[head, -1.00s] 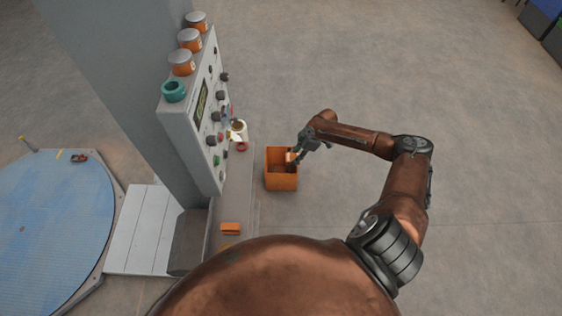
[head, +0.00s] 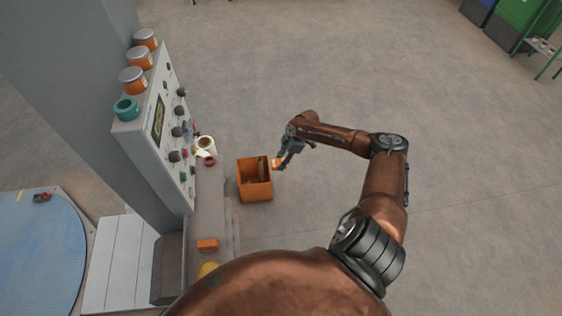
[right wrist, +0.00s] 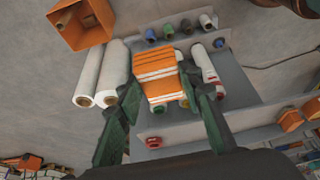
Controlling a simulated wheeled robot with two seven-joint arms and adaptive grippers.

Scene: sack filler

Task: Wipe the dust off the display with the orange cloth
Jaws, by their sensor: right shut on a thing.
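The display (head: 158,117) is a dark screen on the sloped face of the grey control panel, at the left of the head view. I cannot make out dust on it at this size. My right gripper (head: 279,163) is shut on the orange cloth (right wrist: 157,72), which has white stripes and hangs between the two dark green fingers (right wrist: 163,110) in the right wrist view. In the head view the cloth is a small orange patch (head: 277,164) beside the orange bin, well to the right of the panel. My left gripper is not in view.
The open orange bin (head: 254,195) stands between my gripper and the panel. Knobs and buttons (head: 176,132) stick out of the panel. A white roll (head: 205,144) and an orange block (head: 207,245) are by the ledge. Orange jars (head: 133,80) stand on top.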

